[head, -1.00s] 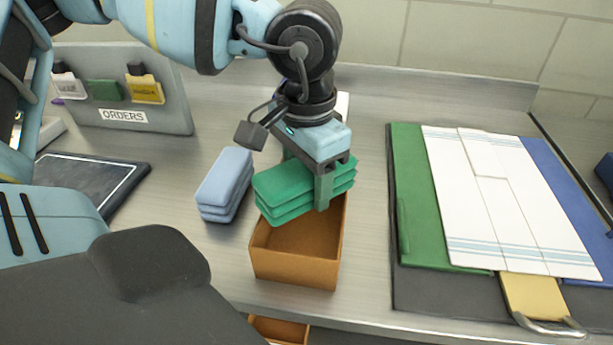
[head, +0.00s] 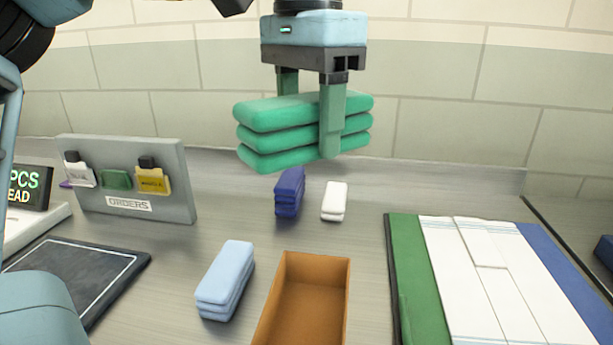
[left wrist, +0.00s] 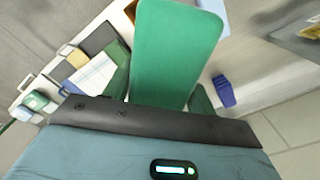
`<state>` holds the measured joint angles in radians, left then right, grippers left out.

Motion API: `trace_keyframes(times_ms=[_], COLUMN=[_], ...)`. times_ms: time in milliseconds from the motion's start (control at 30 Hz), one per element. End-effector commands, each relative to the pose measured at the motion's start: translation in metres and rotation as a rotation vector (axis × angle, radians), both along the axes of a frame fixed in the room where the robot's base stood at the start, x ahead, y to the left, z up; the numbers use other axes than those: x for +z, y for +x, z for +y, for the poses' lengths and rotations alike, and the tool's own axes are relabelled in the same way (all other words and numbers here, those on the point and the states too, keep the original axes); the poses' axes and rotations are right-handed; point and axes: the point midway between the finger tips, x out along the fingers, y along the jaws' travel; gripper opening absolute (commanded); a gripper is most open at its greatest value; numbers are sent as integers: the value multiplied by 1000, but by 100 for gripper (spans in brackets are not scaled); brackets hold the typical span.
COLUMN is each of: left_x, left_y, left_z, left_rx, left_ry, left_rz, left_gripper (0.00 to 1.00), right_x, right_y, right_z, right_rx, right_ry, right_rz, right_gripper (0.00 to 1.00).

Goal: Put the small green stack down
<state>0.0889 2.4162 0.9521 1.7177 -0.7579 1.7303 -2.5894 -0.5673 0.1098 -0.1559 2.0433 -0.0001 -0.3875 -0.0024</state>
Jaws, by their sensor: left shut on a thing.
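The small green stack (head: 290,128) is several flat green pads with rounded ends, lying level one on another. My left gripper (head: 311,130) is shut on it, a finger on each side, and holds it in the air in front of the back wall, well above the counter. In the left wrist view the green stack (left wrist: 176,55) fills the middle and sticks out beyond the fingers. My right gripper is not in view.
An empty brown open box (head: 306,300) stands on the counter. Around it are a light blue stack (head: 225,280), a dark blue stack (head: 289,192) and a white stack (head: 334,201). An orders board (head: 125,180) and dark mat (head: 75,275) are left.

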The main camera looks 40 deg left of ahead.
Motion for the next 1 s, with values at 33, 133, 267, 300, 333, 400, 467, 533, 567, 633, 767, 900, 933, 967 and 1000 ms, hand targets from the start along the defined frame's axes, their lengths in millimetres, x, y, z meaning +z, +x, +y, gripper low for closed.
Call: trace_keyframes(times_ms=[33, 133, 267, 300, 333, 400, 467, 533, 567, 633, 767, 900, 933, 967, 1000], left_x=[13, 28, 41, 44, 45, 47, 48, 48, 48, 48, 48, 43, 42, 40, 37], left_y=[0, 0, 0, 0, 0, 0, 0, 0, 0, 0, 0, 2, 3, 4, 5], left_z=[0, 0, 0, 0, 0, 0, 0, 0, 0, 0, 0, 0, 1, 1, 1], left_rx=[3, 1, 1, 1, 1, 0, 0, 0, 0, 0, 1, 20, 28, 38, 54], left_ry=[1, 0, 1, 1, 1, 1, 1, 1, 1, 1, 1, 1, 1, 1, 1], left_rz=[-4, -3, -2, -2, -2, -2, -2, -1, -1, -1, -1, 1, 1, 2, 2], left_gripper=[25, 25, 25, 25, 25, 25, 25, 25, 25, 25, 25, 25, 25, 25, 25], right_x=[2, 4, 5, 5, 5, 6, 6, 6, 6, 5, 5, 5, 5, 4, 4], right_y=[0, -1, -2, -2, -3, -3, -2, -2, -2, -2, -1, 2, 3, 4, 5], right_z=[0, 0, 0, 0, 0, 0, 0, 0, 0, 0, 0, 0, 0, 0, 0], right_rx=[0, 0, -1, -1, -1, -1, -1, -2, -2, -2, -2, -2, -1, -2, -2], right_ry=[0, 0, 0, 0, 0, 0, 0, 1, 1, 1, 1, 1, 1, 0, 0], right_rz=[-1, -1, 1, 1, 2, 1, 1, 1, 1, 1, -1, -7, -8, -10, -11], right_gripper=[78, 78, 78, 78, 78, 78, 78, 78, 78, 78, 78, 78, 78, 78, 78])
